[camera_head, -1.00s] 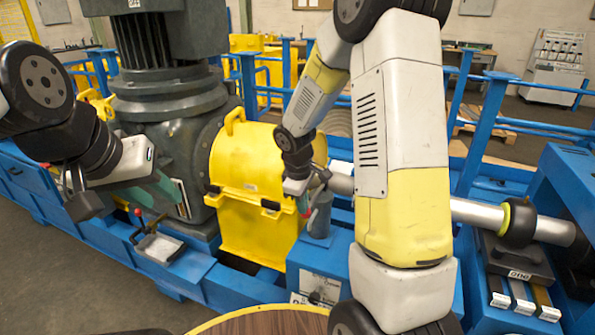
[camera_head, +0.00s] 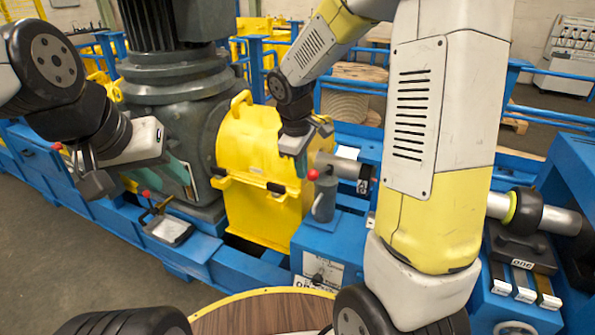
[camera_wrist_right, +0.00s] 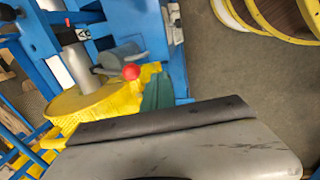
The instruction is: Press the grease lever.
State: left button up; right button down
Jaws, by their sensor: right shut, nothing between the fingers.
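The grease lever shows as a red ball knob (camera_head: 313,174) on a small grey cylinder (camera_head: 323,200) beside the yellow chain cover (camera_head: 258,185). In the right wrist view the red knob (camera_wrist_right: 131,72) is close to the teal fingers, with the grey cylinder (camera_wrist_right: 118,56) behind it. My right gripper (camera_head: 302,166) is shut and empty, pointing down just left of the knob; I cannot tell whether they touch. My left gripper (camera_head: 88,182) hangs at the left, away from the lever; its finger gap is unclear.
Another red-knobbed lever (camera_head: 146,194) stands by a small tray (camera_head: 168,231) on the blue frame at the left. A grey shaft end (camera_head: 345,167) sticks out just behind the grease cylinder. A round wooden-topped table (camera_head: 262,315) is in front.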

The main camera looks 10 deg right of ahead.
jog(key=shift+s+a+v, duration=0.1)
jog(key=shift+s+v, duration=0.05)
jog(key=shift+v, duration=0.85)
jog(key=shift+s+a+v, duration=0.1)
jog(key=shift+v, duration=0.9)
jog(key=shift+f, duration=0.1)
dwell(0.7)
